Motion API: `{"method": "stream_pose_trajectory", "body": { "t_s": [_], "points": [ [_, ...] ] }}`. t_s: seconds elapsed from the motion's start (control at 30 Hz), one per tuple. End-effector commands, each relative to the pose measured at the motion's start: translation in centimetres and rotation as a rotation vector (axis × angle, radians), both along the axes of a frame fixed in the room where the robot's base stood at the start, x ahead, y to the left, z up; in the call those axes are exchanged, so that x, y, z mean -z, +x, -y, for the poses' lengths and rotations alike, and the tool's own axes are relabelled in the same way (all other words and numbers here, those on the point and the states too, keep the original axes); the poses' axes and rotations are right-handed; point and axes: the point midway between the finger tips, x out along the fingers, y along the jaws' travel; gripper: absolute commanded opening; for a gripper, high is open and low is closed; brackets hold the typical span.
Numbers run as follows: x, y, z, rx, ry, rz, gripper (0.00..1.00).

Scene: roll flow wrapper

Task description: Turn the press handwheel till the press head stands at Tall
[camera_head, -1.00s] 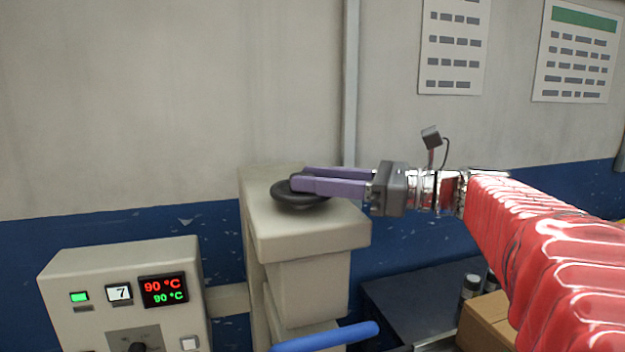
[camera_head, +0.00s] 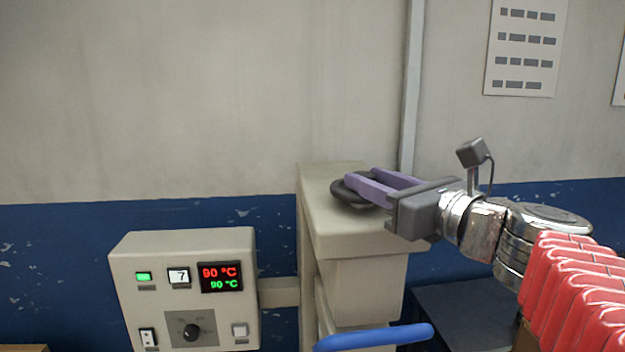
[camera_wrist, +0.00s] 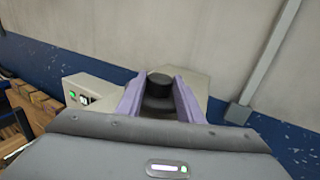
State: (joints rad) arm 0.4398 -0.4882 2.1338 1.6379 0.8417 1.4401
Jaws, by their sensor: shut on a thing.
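The press handwheel (camera_head: 343,190) is a dark round wheel lying flat on top of the beige press column (camera_head: 335,230). My gripper (camera_head: 366,182) has purple fingers and reaches in from the right, level with the wheel. Its fingers are shut on the wheel's dark raised middle part, which also shows between them in the wrist view (camera_wrist: 158,82). The fingers hide part of the wheel. The press head and any Tall mark cannot be made out in these views.
A beige control box (camera_head: 185,290) with a lit green lamp, a 7 display and 90 °C readouts stands left of the column. A blue bar (camera_head: 375,337) sticks out low in front. A dark table (camera_head: 465,315) stands at the right.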

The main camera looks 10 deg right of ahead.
Motion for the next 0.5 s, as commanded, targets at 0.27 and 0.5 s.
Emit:
{"method": "stream_pose_trajectory", "body": {
  "t_s": [0.27, 0.5],
  "points": [
    [-0.04, -0.17, -0.50, 0.116, 0.000, 0.002, 0.11],
    [-0.01, -0.17, -0.67, 0.198, 0.000, 0.000, 0.11]
  ]
}}
